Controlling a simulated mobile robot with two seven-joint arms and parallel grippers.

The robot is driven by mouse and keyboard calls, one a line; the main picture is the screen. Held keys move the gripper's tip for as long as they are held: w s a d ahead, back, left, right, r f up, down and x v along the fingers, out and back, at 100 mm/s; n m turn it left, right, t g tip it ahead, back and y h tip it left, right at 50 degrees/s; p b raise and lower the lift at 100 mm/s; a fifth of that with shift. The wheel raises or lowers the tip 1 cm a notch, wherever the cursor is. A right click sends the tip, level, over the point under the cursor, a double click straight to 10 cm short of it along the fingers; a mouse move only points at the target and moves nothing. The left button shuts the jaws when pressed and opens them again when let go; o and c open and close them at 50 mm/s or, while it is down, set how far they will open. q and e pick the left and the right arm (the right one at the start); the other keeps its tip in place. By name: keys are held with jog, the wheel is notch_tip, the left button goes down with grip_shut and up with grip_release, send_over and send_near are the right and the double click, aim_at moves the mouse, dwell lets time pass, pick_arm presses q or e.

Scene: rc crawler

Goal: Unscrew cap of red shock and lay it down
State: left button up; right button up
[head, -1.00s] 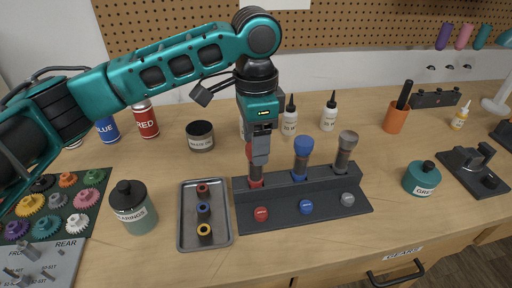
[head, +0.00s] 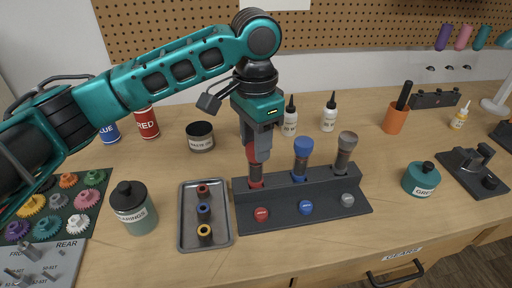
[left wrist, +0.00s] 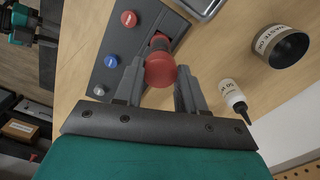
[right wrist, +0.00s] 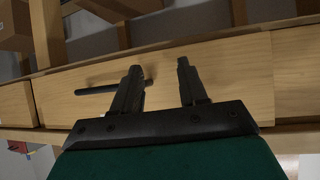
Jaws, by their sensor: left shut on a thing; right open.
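The red shock (head: 256,172) stands upright in the left slot of the dark rack (head: 290,218). Its red cap (head: 263,145) is partly hidden by my left gripper (head: 257,148) in the head view. In the left wrist view the round red cap (left wrist: 161,71) sits between the two fingers of my left gripper (left wrist: 160,76), which is shut on it from above. The cap looks still seated on the shock. My right gripper (right wrist: 158,68) is open and empty in front of a wooden drawer face. It does not show in the head view.
A blue-capped shock (head: 302,155) and a grey-capped one (head: 345,150) stand beside it. Red, blue and grey knobs line the rack's front. A grey tray (head: 218,238) with three small rings lies left of the rack.

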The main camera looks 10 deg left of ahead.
pick_arm(q)
jog(key=shift+n, duration=0.4)
jog(key=n, duration=0.4)
jog(key=n, duration=0.3)
jog(key=shift+n, duration=0.7)
jog(key=n, duration=0.2)
jog(key=shift+n, duration=1.1)
